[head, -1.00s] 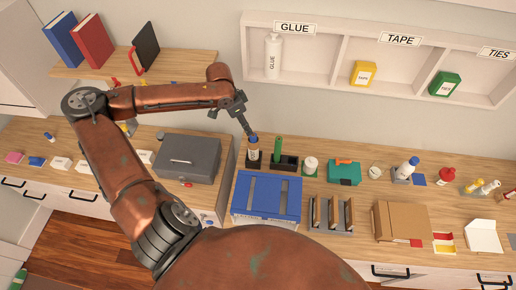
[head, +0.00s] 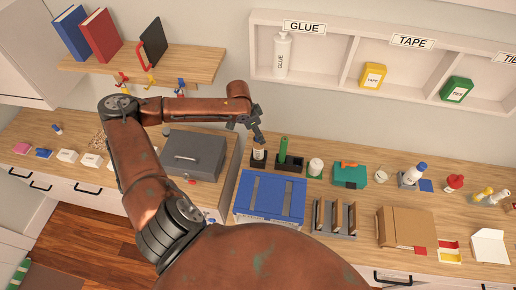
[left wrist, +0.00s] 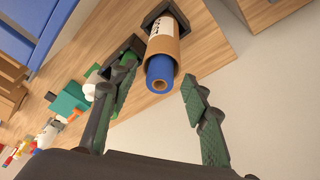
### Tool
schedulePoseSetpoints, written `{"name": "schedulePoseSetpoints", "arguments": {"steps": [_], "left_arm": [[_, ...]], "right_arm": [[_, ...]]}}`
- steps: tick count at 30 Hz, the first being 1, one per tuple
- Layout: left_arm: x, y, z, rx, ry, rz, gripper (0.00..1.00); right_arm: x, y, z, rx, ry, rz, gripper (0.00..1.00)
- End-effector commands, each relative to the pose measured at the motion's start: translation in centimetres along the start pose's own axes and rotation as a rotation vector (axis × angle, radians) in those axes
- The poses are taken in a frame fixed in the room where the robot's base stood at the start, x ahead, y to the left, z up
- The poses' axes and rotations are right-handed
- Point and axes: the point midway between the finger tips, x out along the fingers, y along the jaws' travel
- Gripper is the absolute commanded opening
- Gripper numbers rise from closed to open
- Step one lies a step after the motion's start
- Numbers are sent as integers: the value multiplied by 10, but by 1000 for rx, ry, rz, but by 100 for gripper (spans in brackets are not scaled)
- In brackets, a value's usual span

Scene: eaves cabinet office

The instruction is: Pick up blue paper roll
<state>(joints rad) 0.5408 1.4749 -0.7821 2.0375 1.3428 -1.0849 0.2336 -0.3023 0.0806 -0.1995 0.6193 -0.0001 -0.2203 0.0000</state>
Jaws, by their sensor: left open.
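The blue paper roll (left wrist: 160,70) shows in the left wrist view as a blue cylinder with a hollow end, sticking out of a brown tube with a white label. The tube stands in a dark square holder (left wrist: 158,14). In the head view the tube (head: 258,155) is on the counter, and the blue end is hidden by my left gripper (head: 258,138). In the left wrist view my left gripper (left wrist: 158,78) is open, its green-padded fingers on either side of the blue end, with a visible gap to the right finger. My right gripper is not in view.
A green roll (head: 283,148) stands in a dark holder (head: 291,164) just right of the blue roll's holder. A grey box (head: 193,152) is to the left, a blue tray (head: 270,200) in front. A white-lidded jar (head: 315,167) and teal box (head: 350,174) are further right.

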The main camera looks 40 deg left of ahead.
Motion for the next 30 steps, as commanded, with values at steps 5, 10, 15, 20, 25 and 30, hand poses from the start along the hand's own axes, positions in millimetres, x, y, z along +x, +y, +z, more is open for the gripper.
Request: {"name": "schedulePoseSetpoints", "arguments": {"steps": [5,10,15,20,25,30], "left_arm": [[0,0,1,-1,0,0,38],[0,0,1,-1,-1,0,26],[0,0,1,-1,-1,0,14],[0,0,1,-1,-1,0,3],[-1,0,1,-1,0,-1,0],[-1,0,1,-1,0,-1,0]], "right_arm": [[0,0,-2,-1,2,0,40],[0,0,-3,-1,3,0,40],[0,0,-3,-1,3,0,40],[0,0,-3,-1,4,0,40],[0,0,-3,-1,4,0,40],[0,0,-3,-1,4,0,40]]}}
